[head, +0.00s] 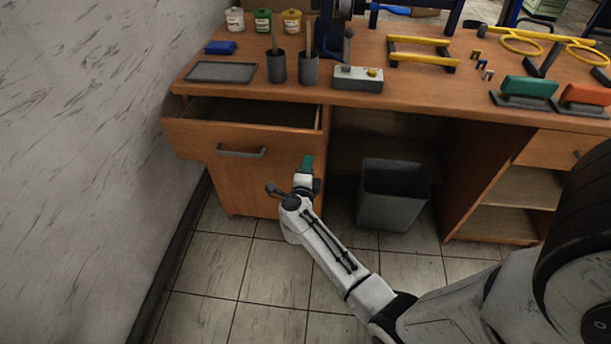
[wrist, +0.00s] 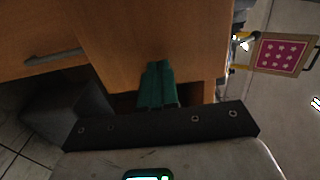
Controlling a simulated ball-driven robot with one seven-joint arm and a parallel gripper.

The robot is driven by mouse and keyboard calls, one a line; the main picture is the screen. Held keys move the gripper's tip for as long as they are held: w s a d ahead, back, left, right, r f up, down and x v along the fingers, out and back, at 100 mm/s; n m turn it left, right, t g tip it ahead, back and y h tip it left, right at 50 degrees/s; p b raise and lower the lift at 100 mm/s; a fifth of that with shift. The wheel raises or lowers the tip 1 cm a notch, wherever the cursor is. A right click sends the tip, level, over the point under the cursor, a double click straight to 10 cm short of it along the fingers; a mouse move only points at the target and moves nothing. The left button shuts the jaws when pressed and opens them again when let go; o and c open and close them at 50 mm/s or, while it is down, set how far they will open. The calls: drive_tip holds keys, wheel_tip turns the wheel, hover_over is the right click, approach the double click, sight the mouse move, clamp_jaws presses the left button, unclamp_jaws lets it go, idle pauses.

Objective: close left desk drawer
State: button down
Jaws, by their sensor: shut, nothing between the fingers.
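The left desk drawer (head: 245,142) is pulled out from the desk in the head view, and its empty-looking inside shows behind the front panel. Its grey bar handle (head: 242,153) is on the front. My gripper (head: 306,165) has green fingers, pressed together and empty. In the head view it appears by the right end of the drawer front; I cannot tell whether it touches. In the wrist view the green fingers (wrist: 158,84) show in front of a wooden panel (wrist: 150,40); which part of the desk this is, I cannot tell.
The desk top (head: 420,88) holds cups, paint jars, a tray and stamps. A dark bin (head: 392,195) stands under the desk, right of my gripper. A wall (head: 80,130) rises close on the left. The tiled floor (head: 250,270) before the left cabinet is clear.

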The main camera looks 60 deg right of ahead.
drive_tip(key=shift+w+d, duration=0.15)
drive_tip(key=shift+d, duration=0.35)
drive_tip(key=b+x, duration=0.5)
drive_tip(key=x, duration=0.9)
drive_tip(key=shift+f, duration=0.1)
drive_tip(key=shift+w+r, duration=0.15)
drive_tip(key=shift+r, duration=0.1)
